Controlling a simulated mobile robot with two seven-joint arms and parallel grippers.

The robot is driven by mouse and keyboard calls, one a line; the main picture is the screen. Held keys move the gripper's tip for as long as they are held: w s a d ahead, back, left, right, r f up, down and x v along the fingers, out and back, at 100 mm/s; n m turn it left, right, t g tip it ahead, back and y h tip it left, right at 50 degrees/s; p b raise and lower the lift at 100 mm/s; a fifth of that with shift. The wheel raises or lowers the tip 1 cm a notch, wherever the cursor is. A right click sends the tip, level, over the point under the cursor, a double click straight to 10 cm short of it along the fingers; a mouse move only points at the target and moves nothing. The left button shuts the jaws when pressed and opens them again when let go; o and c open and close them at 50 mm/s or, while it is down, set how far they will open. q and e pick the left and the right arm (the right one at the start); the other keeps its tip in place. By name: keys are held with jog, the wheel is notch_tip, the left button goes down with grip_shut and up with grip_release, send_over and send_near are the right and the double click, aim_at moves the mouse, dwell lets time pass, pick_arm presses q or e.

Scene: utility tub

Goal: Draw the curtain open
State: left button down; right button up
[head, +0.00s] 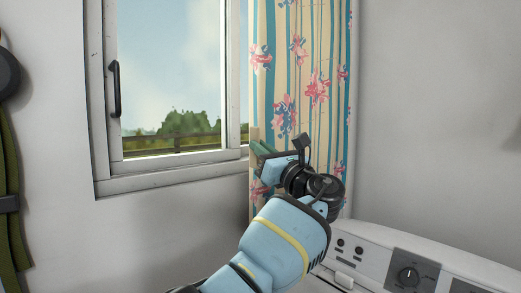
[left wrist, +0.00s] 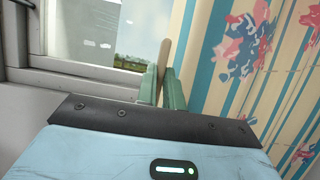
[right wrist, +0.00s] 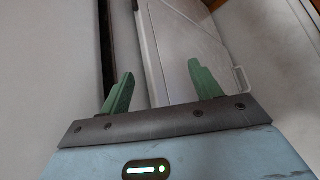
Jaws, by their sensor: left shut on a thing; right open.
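The curtain (head: 318,85), cream with teal stripes and pink flowers, hangs at the right side of the window (head: 170,80). Most of the visible glass is uncovered. My left gripper (head: 261,155) is at the curtain's left edge, low beside the window's right corner. In the left wrist view its green fingers (left wrist: 162,90) are shut on the tan edge of the curtain (left wrist: 225,75), which stands up between them. My right gripper (right wrist: 160,85) shows only in its own wrist view, with its fingers apart and nothing between them.
A white appliance with a black knob (head: 408,275) stands below right of the curtain. A black handle (head: 115,88) is on the window frame. Dark green and black items hang at the far left. A white panel (right wrist: 190,50) lies beyond my right fingers.

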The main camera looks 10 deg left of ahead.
pick_arm(q)
jog(key=c, duration=1.5)
grip_release()
jog(key=shift+w+d, duration=0.15)
jog(key=shift+d, duration=0.05)
jog(key=shift+c, duration=0.2)
pick_arm(e)
jog(key=shift+w, duration=0.3)
jog(key=shift+w, duration=0.1)
pick_arm(q)
jog(key=v, duration=0.7)
jog(key=shift+s+d+f+p, duration=0.2)
jog(key=shift+s+d+p, duration=0.05)
jog(key=shift+p, duration=0.05)
pick_arm(e)
jog(key=shift+r, duration=0.25)
